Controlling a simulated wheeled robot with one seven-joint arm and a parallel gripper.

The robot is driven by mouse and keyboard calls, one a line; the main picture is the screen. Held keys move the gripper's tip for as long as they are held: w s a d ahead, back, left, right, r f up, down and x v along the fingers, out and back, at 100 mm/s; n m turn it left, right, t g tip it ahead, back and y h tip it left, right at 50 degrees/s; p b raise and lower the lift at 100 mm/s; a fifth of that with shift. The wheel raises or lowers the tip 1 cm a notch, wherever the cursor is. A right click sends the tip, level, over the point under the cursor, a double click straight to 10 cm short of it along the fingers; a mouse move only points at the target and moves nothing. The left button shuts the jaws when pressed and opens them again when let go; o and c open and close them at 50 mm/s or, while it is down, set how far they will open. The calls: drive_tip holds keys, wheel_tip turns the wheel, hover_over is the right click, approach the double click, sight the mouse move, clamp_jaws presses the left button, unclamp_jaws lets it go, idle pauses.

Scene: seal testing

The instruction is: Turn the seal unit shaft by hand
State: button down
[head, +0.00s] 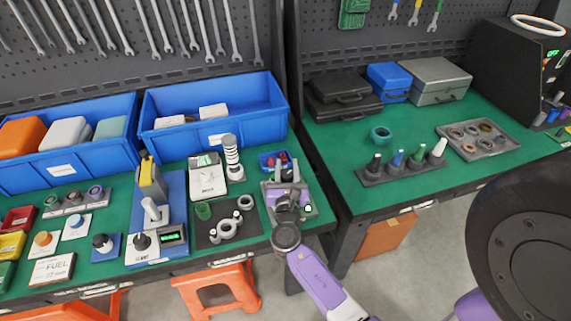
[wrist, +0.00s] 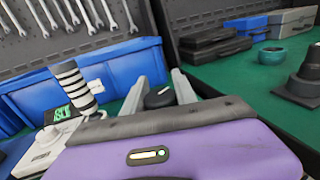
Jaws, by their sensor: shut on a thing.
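The seal unit (head: 310,202) is a grey block near the front right corner of the left green bench, mostly hidden under my arm in the head view. My gripper (head: 286,172) is over it, coming in from the front. In the wrist view my gripper (wrist: 158,88) has its two grey fingers on either side of a round black knob (wrist: 158,97) with a pale mark, which appears to be the shaft end. The gripper is shut on it. The contact points and the rest of the shaft are hidden behind my purple gripper body.
A striped black-and-white cylinder (head: 231,152) and a white tester (head: 208,177) stand close to the left. A dark mat (head: 222,237) with rings lies at the front left. A blue bin (head: 250,122) stands behind. A gap separates the right bench (head: 345,155).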

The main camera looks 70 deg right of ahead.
drive_tip(key=shift+s+d+r+m+g+h+p, duration=0.1)
drive_tip(key=shift+m+g+h, duration=0.1)
drive_tip(key=shift+m+g, duration=0.3)
drive_tip(key=shift+w+r+m+g+h+p, duration=0.1)
drive_tip(key=shift+m+g+h, duration=0.15)
drive_tip(key=shift+g, duration=0.4)
drive_tip(key=shift+s+d+m+g+h+p, duration=0.1)
drive_tip(key=shift+m+g+h, duration=0.05)
drive_tip(key=shift+m+g, duration=0.35)
drive_tip(key=shift+s+m+g, duration=0.25)
drive_tip(key=shift+m+g, duration=0.6)
drive_tip(key=shift+g, duration=0.5)
drive_tip(key=shift+s+m+g, duration=0.2)
drive_tip(key=shift+m+g, duration=0.6)
drive_tip(key=shift+g, duration=0.5)
drive_tip(key=shift+s+a+f+m+g+y+b, duration=0.1)
drive_tip(key=shift+s+m+g+y+b, duration=0.25)
drive_tip(key=shift+m+g, duration=0.75)
drive_tip(key=shift+s+a+r+m+g+y+b, duration=0.1)
drive_tip(key=shift+m+g+y+b, duration=0.45)
drive_tip(key=shift+g, duration=1)
drive_tip(key=shift+s+f+m+g+y+b, duration=0.1)
drive_tip(key=shift+s+m+g+y+b, duration=0.25)
drive_tip(key=shift+m+g, duration=0.8)
drive_tip(key=shift+g, duration=0.8)
drive_tip(key=c, duration=1)
unclamp_jaws()
drive_tip(key=shift+s, duration=0.1)
